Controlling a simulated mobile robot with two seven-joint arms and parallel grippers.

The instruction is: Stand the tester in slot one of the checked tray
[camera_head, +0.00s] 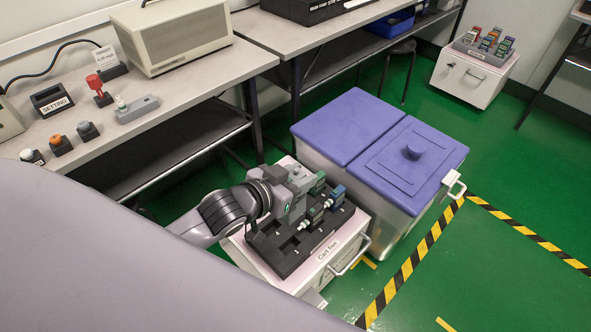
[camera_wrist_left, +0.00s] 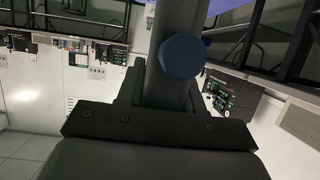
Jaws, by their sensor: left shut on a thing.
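My left gripper (camera_head: 303,181) is over the back part of a dark slotted tray (camera_head: 278,262) and is shut on a green tester (camera_head: 318,183), seen at its fingertips. I cannot tell whether this tester's foot is inside a slot. Another green tester (camera_head: 315,216) and a blue tester (camera_head: 337,197) stand in the tray, each with a pale plug at its side. Empty slots show at the tray's near left. Slot numbers are too small to read.
The tray sits on a white cart (camera_head: 325,265). A large bin with blue lids (camera_head: 410,155) stands close on its right. A bench (camera_head: 150,130) with small devices is behind. A far cart (camera_head: 470,78) carries several coloured testers. Open green floor lies at the right.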

